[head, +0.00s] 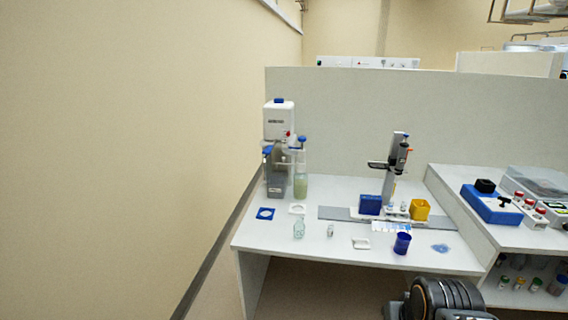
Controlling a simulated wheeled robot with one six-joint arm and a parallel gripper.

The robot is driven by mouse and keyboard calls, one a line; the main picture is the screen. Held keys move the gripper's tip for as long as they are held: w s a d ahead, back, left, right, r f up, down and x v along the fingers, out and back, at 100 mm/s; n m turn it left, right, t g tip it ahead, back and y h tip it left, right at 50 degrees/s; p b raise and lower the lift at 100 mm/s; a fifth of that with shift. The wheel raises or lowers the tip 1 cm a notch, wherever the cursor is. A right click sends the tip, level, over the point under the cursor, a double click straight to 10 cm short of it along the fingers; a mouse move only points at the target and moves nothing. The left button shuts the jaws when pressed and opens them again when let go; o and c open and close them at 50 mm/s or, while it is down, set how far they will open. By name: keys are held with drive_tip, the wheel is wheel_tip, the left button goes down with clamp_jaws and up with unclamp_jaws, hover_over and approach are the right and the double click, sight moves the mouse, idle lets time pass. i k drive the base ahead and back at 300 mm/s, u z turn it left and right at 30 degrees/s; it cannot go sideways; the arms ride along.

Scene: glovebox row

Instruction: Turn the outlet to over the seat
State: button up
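At the left of the white bench stands a white dispensing unit (278,118) with a blue top and a red spot. Below it are a dark grey container (276,182) and a clear bottle with greenish liquid (300,185), with blue fittings at their tops. The outlet is too small to make out here. In front lie a blue square plate with a pale round centre (271,208) and a white ring-shaped piece (297,209); I cannot tell which is the seat. Only a dark part of my arm shows at the bottom right; my gripper's fingers are not in view.
A clear glass bottle (299,229), a small vial (330,231) and a blue cup (402,243) stand near the front edge. A partition (350,120) closes the back.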

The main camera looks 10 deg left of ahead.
sight(283, 158)
drive_tip(key=z, duration=0.55)
drive_tip(key=k, duration=0.25)
drive_tip(key=u, duration=1.65)
drive_tip(key=i, duration=2.25)
drive_tip(key=z, duration=0.25)
